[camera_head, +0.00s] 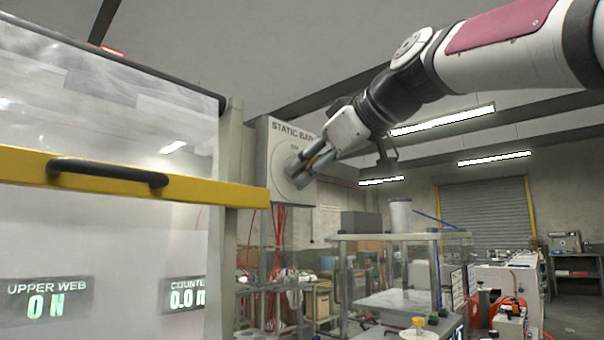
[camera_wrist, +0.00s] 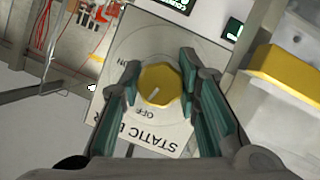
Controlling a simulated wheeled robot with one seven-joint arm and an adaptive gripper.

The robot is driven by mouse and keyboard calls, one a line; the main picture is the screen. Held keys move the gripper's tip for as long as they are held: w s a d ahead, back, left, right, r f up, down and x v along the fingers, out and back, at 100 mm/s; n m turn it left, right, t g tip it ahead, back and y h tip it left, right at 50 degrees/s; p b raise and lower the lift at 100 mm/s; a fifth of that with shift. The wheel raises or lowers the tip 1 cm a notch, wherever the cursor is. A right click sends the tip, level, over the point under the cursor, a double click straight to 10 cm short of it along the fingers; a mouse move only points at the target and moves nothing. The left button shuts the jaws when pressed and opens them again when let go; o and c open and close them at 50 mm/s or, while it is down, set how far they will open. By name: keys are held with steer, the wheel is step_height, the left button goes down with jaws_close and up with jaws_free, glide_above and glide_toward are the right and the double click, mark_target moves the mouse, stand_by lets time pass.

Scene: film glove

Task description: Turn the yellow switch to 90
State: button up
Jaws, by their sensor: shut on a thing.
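The yellow switch (camera_wrist: 161,84) is a round knob with a white pointer mark on a pale dial. In the wrist view, which shows the panel turned over, the mark points down-left toward the OFF label (camera_wrist: 146,113). The ON label (camera_wrist: 122,62) is at the dial's upper left. The switch sits on a grey box marked STATIC BAR (camera_head: 266,150). My gripper (camera_wrist: 160,90) has its green-padded fingers on either side of the knob and is shut on it. In the head view my gripper (camera_head: 308,164) reaches the dial from the right and hides most of the knob.
A clear panel with a yellow bar (camera_head: 215,190) and black handle (camera_head: 108,175) stands close on the left. Red wires (camera_head: 279,235) hang below the box. A glass-sided machine (camera_head: 390,285) stands lower right. Open air surrounds my arm on the right.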

steer(key=m+g+y+p, duration=0.1)
steer(key=m, duration=0.1)
steer(key=shift+m, duration=0.3)
steer(key=shift+m+g+y+p, duration=0.7)
steer(key=shift+m+g+p, duration=0.15)
steer(key=shift+m, duration=0.35)
steer(key=shift+m+g+y+p, duration=0.35)
steer(key=shift+m+y+p, duration=0.25)
steer(key=shift+m, duration=0.6)
steer(key=shift+m+g+y, duration=0.4)
steer(key=shift+m+y, duration=0.5)
steer(key=shift+m, duration=0.5)
steer(key=o, duration=1.2)
